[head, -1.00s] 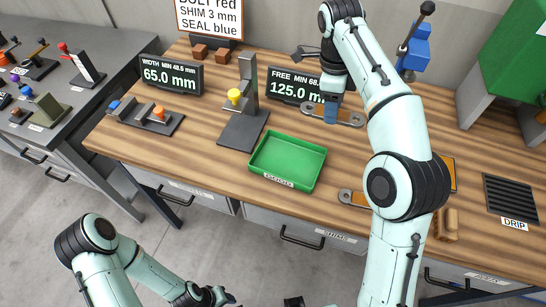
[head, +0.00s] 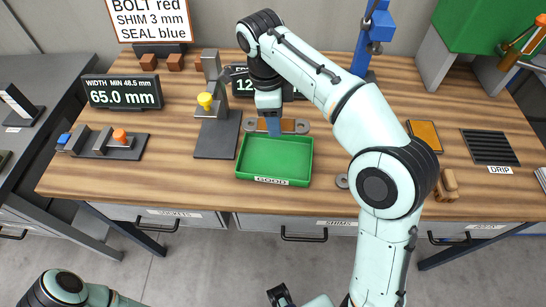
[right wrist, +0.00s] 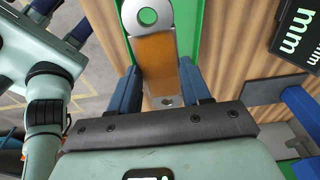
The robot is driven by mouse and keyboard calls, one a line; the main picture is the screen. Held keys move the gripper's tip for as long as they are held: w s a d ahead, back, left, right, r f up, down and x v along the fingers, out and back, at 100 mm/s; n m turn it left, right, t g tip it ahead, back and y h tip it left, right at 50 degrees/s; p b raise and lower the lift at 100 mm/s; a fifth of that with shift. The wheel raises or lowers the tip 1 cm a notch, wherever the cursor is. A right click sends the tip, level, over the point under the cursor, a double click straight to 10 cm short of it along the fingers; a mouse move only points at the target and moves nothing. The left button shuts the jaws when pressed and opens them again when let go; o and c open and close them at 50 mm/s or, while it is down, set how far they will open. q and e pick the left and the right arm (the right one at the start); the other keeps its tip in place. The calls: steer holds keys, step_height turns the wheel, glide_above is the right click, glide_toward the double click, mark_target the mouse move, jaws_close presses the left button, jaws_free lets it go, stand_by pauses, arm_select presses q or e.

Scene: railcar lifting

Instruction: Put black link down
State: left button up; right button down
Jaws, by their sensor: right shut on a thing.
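My right gripper (head: 272,124) is shut on a flat link (head: 289,126) with an orange-brown middle and grey ringed ends. No black colour shows on it. In the right wrist view the link (right wrist: 155,55) lies lengthwise between my blue fingers (right wrist: 160,92), one ring pointing away. In the head view it lies crosswise at the back edge of the green GOOD tray (head: 275,160); its height above the tray or table is unclear. The tray looks empty. A grey end of another link (head: 342,181) shows beside my right arm, which hides the rest.
A dark stand with a yellow knob (head: 206,101) is left of the tray. The WIDTH display (head: 122,92) reads 65.0 mm, with a dark fixture (head: 101,144) before it. An orange pad (head: 425,135) and DRIP grate (head: 489,147) are right.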

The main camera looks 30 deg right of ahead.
mark_target(276, 162)
arm_select(q)
steer(key=f+b, duration=0.1)
steer(key=s+f+b, duration=0.1)
steer(key=f, duration=0.1)
steer(key=shift+s+f+b, duration=0.1)
steer(key=shift+f+b, duration=0.1)
steer(key=shift+b, duration=0.2)
arm_select(e)
step_height(276, 162, down, 14)
steer(key=shift+f, duration=0.25)
steer(key=shift+f, duration=0.15)
steer(key=c, duration=0.5)
jaws_free()
arm_select(q)
steer(key=shift+f, duration=0.1)
steer(key=r+p, duration=0.1)
steer(key=w+r+p, duration=0.1)
steer(key=r, duration=0.1)
steer(key=shift+p, duration=0.4)
arm_select(e)
steer(key=r, duration=0.4)
steer(key=a+r, duration=0.1)
steer(key=r, duration=0.7)
steer(key=shift+w+a+r, duration=0.1)
steer(key=shift+w+a, duration=0.05)
steer(key=shift+w, duration=0.25)
